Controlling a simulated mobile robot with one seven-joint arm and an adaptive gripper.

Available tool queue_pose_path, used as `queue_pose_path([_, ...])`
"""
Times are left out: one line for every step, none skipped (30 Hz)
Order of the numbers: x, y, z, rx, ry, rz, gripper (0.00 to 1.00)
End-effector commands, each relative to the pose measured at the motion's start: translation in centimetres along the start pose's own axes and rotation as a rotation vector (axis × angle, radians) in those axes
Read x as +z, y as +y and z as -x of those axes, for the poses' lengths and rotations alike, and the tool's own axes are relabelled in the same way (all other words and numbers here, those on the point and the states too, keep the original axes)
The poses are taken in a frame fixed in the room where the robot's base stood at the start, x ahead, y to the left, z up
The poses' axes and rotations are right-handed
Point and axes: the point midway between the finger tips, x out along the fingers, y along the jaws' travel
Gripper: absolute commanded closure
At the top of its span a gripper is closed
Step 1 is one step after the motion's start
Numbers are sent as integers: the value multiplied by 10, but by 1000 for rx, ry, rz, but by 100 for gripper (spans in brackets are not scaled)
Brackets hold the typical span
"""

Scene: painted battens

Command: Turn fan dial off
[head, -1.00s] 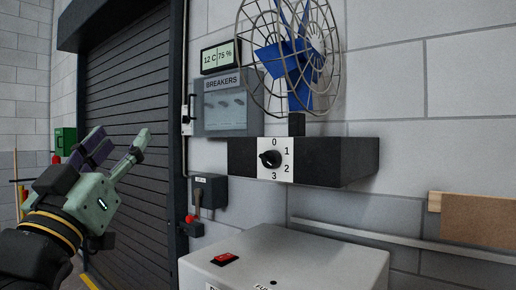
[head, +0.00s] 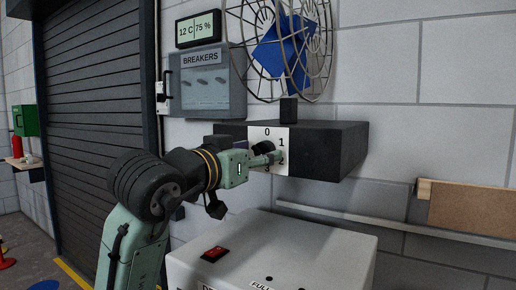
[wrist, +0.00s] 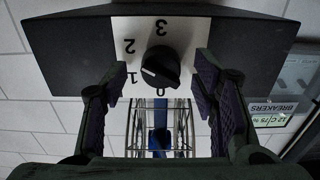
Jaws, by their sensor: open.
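The fan dial (head: 263,147) is a black round knob on a white plate marked 0 to 3, on the front of the dark box under the fan (head: 287,52). In the upside-down wrist view, the dial (wrist: 161,66) shows whole, its white mark pointing towards the 1. My gripper (head: 270,156) is in front of the plate and partly hides the dial and numbers in the head view. In the wrist view, my gripper (wrist: 155,80) is open, one finger on each side of the dial, with gaps between pads and knob.
A grey breaker panel (head: 203,82) and a display (head: 198,29) are on the wall left of the fan. A pale cabinet (head: 320,250) with a red switch (head: 214,254) stands below. A brown board (head: 472,212) is at the right.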

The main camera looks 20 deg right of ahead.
Motion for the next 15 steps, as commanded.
queue_pose_path([-1, 0, -4, 0, 0, 1, 46])
queue_pose_path([-1, 0, -6, -1, 1, 1, 46])
queue_pose_path([-1, 0, -8, -1, 1, 0, 46])
queue_pose_path([0, 0, -9, -1, 1, 0, 46])
queue_pose_path([0, 0, -10, -1, 1, 0, 46])
queue_pose_path([0, 0, -11, -1, 1, 0, 46])
queue_pose_path([0, 0, -11, -1, 1, 0, 46])
queue_pose_path([0, 0, -11, -1, 1, 0, 46])
queue_pose_path([0, 0, -11, -1, 1, 0, 46])
queue_pose_path([0, 0, -11, -1, 1, 0, 46])
queue_pose_path([0, 0, -11, -1, 1, 0, 46])
queue_pose_path([0, 0, -10, -1, 1, 0, 46])
queue_pose_path([0, 0, -10, -1, 1, 0, 48])
queue_pose_path([0, 0, -10, -1, 1, 0, 50])
queue_pose_path([0, 0, -10, -1, 1, 0, 52])
